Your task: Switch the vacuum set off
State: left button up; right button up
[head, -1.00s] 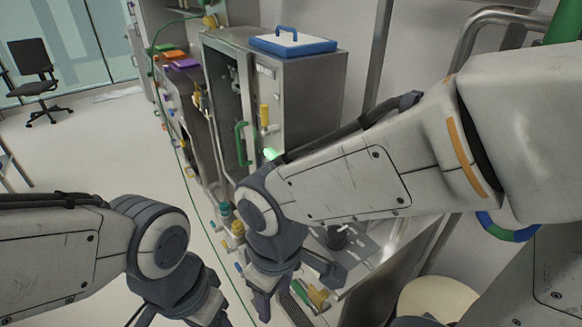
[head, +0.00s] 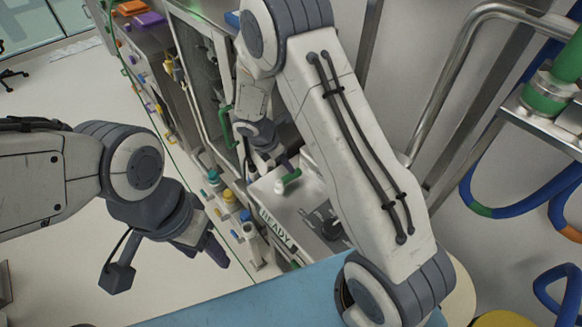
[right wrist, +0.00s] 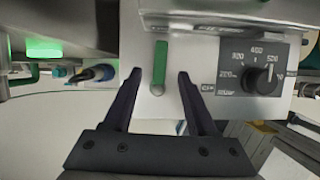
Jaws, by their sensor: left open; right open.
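In the right wrist view, a metal-faced unit carries a green lever (right wrist: 160,66) that stands upright, with a round end at its bottom. Right of it is a black dial (right wrist: 262,78) with a pressure-like scale of numbers. My right gripper (right wrist: 159,76) is open, its dark fingers on either side of the lever, and no contact shows. In the head view, my right gripper (head: 277,160) is beside a green handle (head: 291,177) above the metal bench, partly hidden by its own arm. My left gripper (head: 207,250) is open and empty, over the floor at left.
A cabinet with a green door handle (head: 226,126) stands behind. A bench edge carries a READY label (head: 276,228), with several coloured fittings beside it. A metal rail (head: 450,95) and blue hoses are at right. A blue surface (head: 260,300) lies in front.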

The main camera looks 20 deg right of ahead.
aim_at(289, 180)
jog(key=x, duration=0.7)
grip_shut()
dwell(1.3)
